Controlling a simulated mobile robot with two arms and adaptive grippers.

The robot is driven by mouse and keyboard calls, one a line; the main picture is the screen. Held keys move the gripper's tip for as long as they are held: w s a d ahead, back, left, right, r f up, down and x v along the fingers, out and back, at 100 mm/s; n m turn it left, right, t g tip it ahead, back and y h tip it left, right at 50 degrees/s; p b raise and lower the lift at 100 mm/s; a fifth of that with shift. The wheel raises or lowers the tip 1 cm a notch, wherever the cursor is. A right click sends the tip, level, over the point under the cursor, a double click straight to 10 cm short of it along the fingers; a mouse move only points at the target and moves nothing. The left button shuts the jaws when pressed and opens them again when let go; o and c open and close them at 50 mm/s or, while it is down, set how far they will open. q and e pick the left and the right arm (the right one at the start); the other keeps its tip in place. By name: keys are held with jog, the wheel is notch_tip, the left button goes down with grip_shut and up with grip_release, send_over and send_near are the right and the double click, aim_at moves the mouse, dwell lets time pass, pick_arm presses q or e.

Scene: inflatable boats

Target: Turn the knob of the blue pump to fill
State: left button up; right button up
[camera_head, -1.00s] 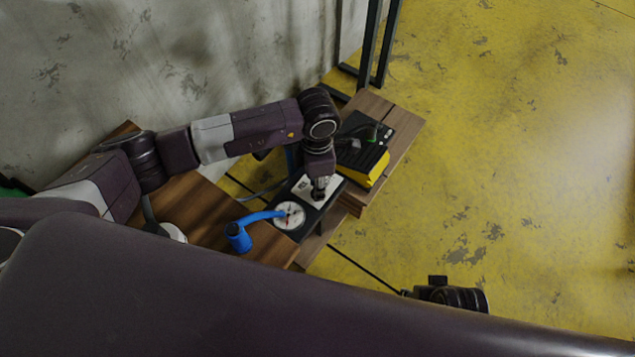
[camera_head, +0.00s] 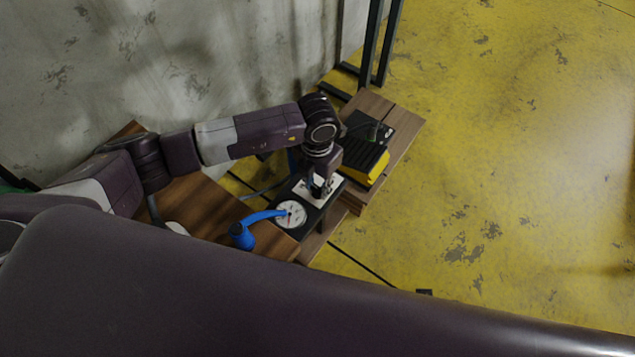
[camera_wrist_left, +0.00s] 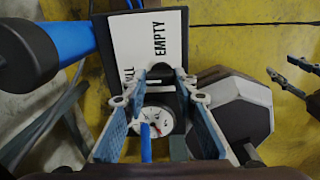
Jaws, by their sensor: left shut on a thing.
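The pump is a dark box with a white label (camera_wrist_left: 150,45) reading EMPTY and partly hidden FILL. It carries a round white gauge (camera_head: 290,214), also visible in the left wrist view (camera_wrist_left: 157,120), and a blue hose (camera_head: 262,216). My left gripper (camera_head: 319,190) points down over the label. In the left wrist view its fingers (camera_wrist_left: 163,80) close around the dark knob (camera_wrist_left: 160,98), which they mostly hide. The knob's exact pointing is hard to tell. Two finger-like parts at the right edge look like my right gripper (camera_wrist_left: 279,66), apart and empty.
A concrete wall (camera_head: 180,60) is at the left. The yellow floor (camera_head: 520,150) to the right is clear.

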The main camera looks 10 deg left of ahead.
aim_at(317, 188)
dwell(0.4)
pick_arm(q)
jog(key=o, duration=1.2)
jog(key=shift+c, duration=0.2)
notch_tip(317, 188, up, 12)
jog(key=shift+r, duration=0.1)
